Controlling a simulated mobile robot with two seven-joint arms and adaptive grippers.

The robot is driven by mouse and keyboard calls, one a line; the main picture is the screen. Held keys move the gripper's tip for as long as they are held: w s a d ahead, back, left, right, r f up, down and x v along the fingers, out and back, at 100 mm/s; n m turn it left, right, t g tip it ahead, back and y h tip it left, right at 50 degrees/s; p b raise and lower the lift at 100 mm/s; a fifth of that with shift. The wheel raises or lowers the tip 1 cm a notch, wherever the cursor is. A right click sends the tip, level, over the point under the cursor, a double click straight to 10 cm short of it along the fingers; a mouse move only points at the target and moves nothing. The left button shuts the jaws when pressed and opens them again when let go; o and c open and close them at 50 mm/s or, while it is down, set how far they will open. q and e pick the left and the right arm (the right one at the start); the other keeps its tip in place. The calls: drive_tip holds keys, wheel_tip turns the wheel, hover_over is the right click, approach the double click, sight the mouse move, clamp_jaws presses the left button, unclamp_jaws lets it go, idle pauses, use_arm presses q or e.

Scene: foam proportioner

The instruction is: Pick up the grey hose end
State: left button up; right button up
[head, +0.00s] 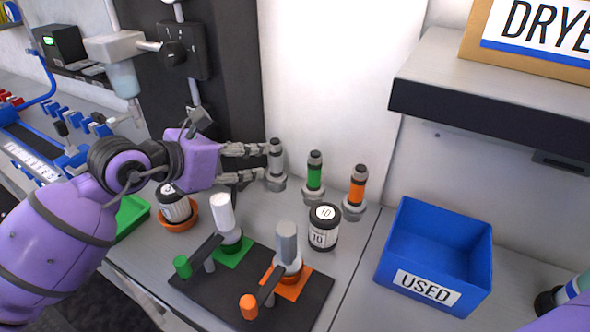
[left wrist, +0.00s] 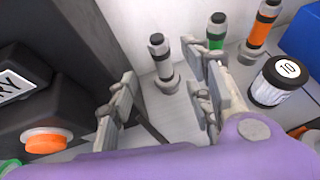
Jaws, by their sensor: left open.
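The grey hose end (head: 275,162) stands upright at the left of a row of three on the counter by the white wall. It has a dark tip and a wide round base. My left gripper (head: 259,164) is open and reaches it from the left, its fingertips close beside the hose end's body. In the left wrist view the hose end (left wrist: 160,62) shows ahead, between the spread fingers of my left gripper (left wrist: 163,82). I cannot tell whether a finger touches it. My right gripper is out of view.
A green-banded hose end (head: 314,176) and an orange-banded one (head: 355,190) stand just right. A black-and-white jar (head: 323,228) stands in front. A dark plate (head: 222,284) carries levers and upright cylinders. A blue USED bin (head: 437,255) is at right, below a shelf (head: 490,95).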

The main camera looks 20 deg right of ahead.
sight(271, 152)
use_arm(q)
drive_tip(key=x, duration=1)
drive_tip(key=shift+d, duration=0.15)
drive_tip(key=shift+r, duration=0.1)
clamp_jaws()
